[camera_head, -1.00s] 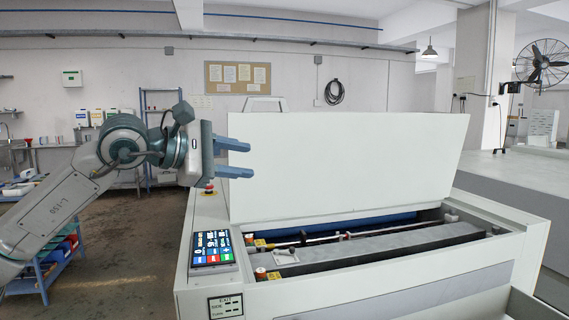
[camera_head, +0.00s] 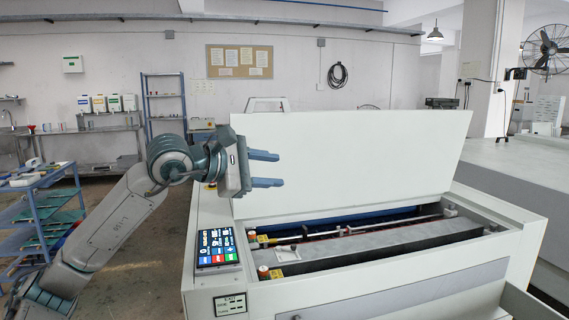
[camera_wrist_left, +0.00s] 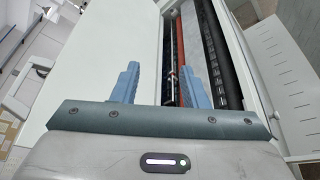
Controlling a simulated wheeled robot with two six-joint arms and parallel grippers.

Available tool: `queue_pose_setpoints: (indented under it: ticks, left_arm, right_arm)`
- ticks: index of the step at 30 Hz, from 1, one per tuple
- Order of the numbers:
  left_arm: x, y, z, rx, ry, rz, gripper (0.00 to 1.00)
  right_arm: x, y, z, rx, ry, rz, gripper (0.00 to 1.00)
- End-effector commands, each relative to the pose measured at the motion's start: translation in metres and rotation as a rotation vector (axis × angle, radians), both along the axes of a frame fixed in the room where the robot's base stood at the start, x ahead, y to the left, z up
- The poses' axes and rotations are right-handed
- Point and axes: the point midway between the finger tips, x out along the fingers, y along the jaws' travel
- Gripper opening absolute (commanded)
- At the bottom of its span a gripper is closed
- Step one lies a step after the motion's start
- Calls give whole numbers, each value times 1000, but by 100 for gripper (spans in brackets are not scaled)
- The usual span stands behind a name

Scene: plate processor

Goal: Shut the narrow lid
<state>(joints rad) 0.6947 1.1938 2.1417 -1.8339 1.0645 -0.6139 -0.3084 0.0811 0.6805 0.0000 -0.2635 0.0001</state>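The narrow lid (camera_head: 350,165) is a long white panel that stands raised and tilted above the plate processor (camera_head: 390,290). Rollers and a grey bar show in the open bay below it. My left gripper (camera_head: 280,169) is in front of the lid's left end in the head view, its two blue fingers apart and empty, pointing right. In the left wrist view the open fingers (camera_wrist_left: 162,85) show against the lid (camera_wrist_left: 100,60) and the open bay with its rollers. I cannot tell whether a finger touches the lid. My right gripper is not in view.
A control panel with a lit screen (camera_head: 216,247) is on the processor's left side, below my left arm. A blue cart (camera_head: 45,215) stands at the left. A grey flat surface (camera_head: 530,170) is at the right. Floor is free between cart and processor.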

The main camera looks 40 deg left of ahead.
Motion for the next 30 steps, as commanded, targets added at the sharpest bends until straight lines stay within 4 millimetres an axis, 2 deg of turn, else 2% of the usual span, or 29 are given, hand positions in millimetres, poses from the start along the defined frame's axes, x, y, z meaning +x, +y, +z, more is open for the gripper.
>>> queue_pose_setpoints:
  ticks: [3,12,26,30]
  left_arm:
    - [10,-6,1,-4,2,-3,40]
    - [30,-13,-7,-3,1,-1,40]
    - [36,-15,-10,0,1,1,40]
    - [35,-15,-10,0,1,1,14]
  right_arm:
    - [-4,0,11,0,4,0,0]
    - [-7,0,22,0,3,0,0]
    - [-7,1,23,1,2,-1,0]
    - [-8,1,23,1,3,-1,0]
